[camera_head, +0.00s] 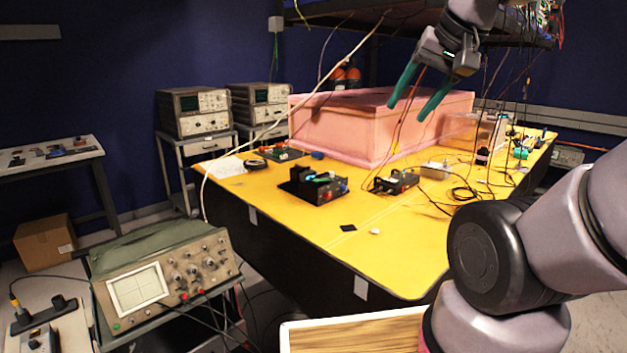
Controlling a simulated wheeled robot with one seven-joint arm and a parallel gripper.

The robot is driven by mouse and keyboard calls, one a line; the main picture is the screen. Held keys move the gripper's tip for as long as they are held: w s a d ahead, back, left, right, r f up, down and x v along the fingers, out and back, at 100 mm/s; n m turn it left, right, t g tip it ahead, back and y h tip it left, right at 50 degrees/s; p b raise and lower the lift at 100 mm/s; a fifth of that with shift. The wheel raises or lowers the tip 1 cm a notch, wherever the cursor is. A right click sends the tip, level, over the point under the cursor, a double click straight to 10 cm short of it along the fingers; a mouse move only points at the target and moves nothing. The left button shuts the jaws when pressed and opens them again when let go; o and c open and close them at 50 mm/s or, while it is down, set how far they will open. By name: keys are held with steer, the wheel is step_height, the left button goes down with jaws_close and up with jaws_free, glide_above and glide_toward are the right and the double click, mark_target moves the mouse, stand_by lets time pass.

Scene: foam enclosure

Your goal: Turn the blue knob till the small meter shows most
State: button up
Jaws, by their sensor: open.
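My gripper (406,112) hangs open and empty, its two teal fingers apart and pointing down, in front of the pink foam enclosure (340,128) in this view. A black device (313,190) stands on the yellow table, with a small blue spot at its right end that may be the blue knob (343,187). The gripper is above and to the right of it, well apart. A smaller black box (396,182) with small coloured parts stands to its right. I cannot make out the small meter or any reading.
The yellow table (400,240) has free room at its front. Loose cables lie around the boxes, and a pale cable (260,100) arches across the left. An oscilloscope (160,275) stands front left. Shelves (350,20) with hanging wires are overhead.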

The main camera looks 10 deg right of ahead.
stand_by(0.4)
steer(key=w+d+f+n+t+h, duration=0.1)
steer(key=w+d+f+n, duration=0.25)
steer(key=w, duration=0.65)
steer(key=w+d+f+n+t+h, duration=0.1)
steer(key=w+d+f+n+t, duration=0.15)
steer(key=w+f, duration=0.45)
steer(key=w+d+f+n, duration=0.2)
steer(key=w+f+n, duration=0.15)
steer(key=w, duration=0.85)
steer(key=w+a+f+n+t+y, duration=0.1)
steer(key=w+f+n, duration=0.2)
steer(key=f, duration=0.2)
steer(key=w+f+n+t+y, duration=0.1)
steer(key=w+f+n, duration=0.15)
steer(key=f, duration=0.25)
steer(key=n+t+y, duration=0.2)
steer(key=n+y, duration=0.1)
steer(key=n, duration=0.1)
glide_toward(345, 189)
steer(key=shift+v, duration=1.15)
steer(key=shift+w+a, duration=0.1)
steer(key=shift+a, duration=0.1)
steer(key=x, duration=1)
steer(key=shift+w+d, duration=0.15)
steer(key=shift+w, duration=0.15)
jaws_close()
